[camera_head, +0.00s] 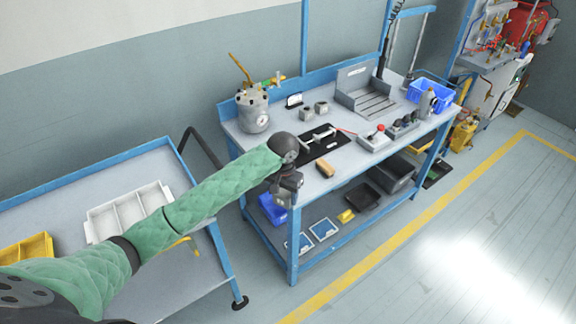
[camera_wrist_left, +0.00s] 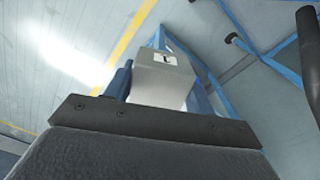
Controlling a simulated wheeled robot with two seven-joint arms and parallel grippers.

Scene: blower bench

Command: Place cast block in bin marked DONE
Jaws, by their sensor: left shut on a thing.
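My left gripper (camera_head: 284,196) hangs in front of the bench's near left edge, over the floor side. In the left wrist view it is shut on a grey cast block (camera_wrist_left: 162,78) with a small white label bearing a dark mark. The block sits between the two blue fingers. In the head view I cannot make the block out at the gripper. No bin shows a readable DONE mark; a blue bin (camera_head: 430,91) stands on the bench's right end, and another blue bin (camera_head: 272,208) is on the lower shelf. My right gripper is not in view.
A cart at left carries a white divided tray (camera_head: 101,222) and a yellow bin (camera_head: 27,247). Floor at right is clear.

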